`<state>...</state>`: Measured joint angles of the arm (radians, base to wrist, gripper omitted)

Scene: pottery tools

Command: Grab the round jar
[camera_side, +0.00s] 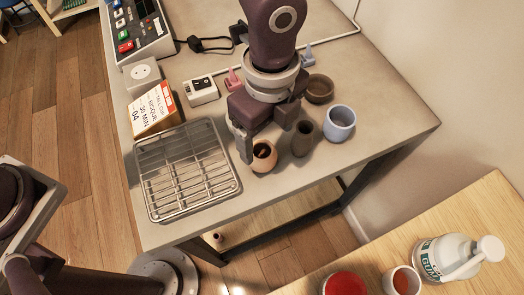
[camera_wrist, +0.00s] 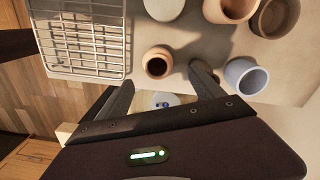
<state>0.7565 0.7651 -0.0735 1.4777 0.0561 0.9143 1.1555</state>
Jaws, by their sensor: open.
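A small round terracotta jar (camera_side: 264,157) with a dark mouth stands upright near the front edge of the counter, right of the wire rack. It also shows in the wrist view (camera_wrist: 158,63), in line with the gap between my fingers. My gripper (camera_side: 264,133) is open and pointing down just behind and above this jar, with nothing held. In the wrist view the two fingers of my gripper (camera_wrist: 164,84) are spread wide. I cannot tell whether either finger touches the jar.
A dark grey vase (camera_side: 303,138) stands close right of the jar, partly behind one finger in the wrist view. A blue cup (camera_side: 340,123) and a brown bowl (camera_side: 320,89) are further right. A wire rack (camera_side: 186,168) lies left. A larger terracotta pot (camera_wrist: 229,9) stands behind.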

